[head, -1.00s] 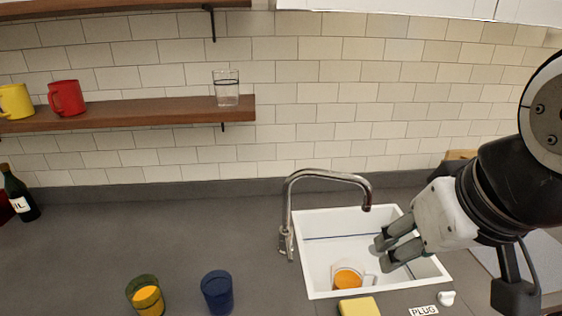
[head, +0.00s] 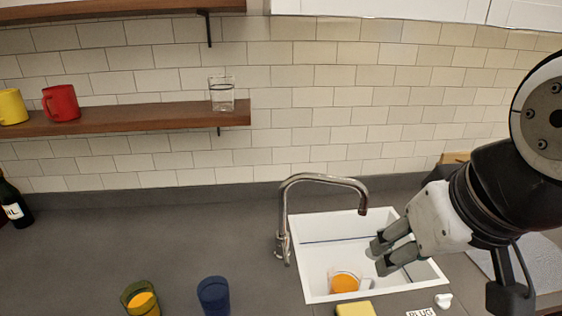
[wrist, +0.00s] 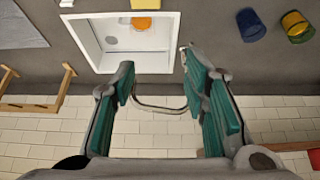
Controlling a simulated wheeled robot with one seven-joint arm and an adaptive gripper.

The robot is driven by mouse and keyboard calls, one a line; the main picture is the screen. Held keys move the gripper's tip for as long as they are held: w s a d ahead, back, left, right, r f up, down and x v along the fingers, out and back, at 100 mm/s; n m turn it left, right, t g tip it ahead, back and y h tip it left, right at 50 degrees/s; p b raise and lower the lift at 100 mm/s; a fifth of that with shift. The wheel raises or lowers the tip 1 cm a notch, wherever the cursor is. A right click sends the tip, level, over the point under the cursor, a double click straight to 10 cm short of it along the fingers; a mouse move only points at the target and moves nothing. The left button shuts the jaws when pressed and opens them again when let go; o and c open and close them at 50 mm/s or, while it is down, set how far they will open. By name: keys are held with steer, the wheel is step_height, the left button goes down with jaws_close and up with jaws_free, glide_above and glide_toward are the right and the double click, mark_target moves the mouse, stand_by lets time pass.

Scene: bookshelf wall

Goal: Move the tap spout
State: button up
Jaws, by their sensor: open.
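The chrome tap (head: 284,225) stands at the left side of the white sink, and its curved spout (head: 325,178) arches to the right over the basin. My gripper (head: 374,257) is to the right of the spout's tip, over the sink's right part, open and empty. In the wrist view, the spout (wrist: 160,109) shows between the open fingers of my gripper (wrist: 160,85), farther off. I see no contact between gripper and spout.
The white sink (head: 311,270) holds a mug with orange contents (head: 344,283). A yellow sponge (head: 355,309) lies at its front edge. A blue cup (head: 213,295) and a green glass (head: 140,299) stand left on the grey counter. A shelf (head: 150,116) hangs above.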

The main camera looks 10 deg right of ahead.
steer(key=w+r+n+b, duration=0.1)
steer(key=w+n, duration=0.1)
steer(key=w, duration=0.3)
steer(key=w+r+n+g+b, duration=0.1)
steer(key=w+r+n, duration=0.1)
steer(key=w, duration=0.4)
steer(key=w+r+n+g+b, duration=0.1)
steer(key=w+r+n, duration=0.1)
steer(key=w, duration=0.3)
steer(key=shift+w+a+n, duration=0.15)
steer(key=shift+a+n, duration=0.05)
steer(key=shift+n, duration=0.2)
steer(key=n+g+h+b, duration=0.1)
steer(key=n+g+b, duration=0.1)
steer(key=n, duration=0.4)
glide_above(324, 179)
steer(key=s+a, duration=0.1)
steer(key=s, duration=0.1)
step_height(324, 179, down, 2)
steer(key=f, duration=0.4)
steer(key=w+f+p, duration=0.1)
steer(key=f, duration=0.3)
steer(key=w+d+f, duration=0.1)
steer(key=f, duration=0.3)
steer(key=shift+f, duration=0.4)
jaws_close()
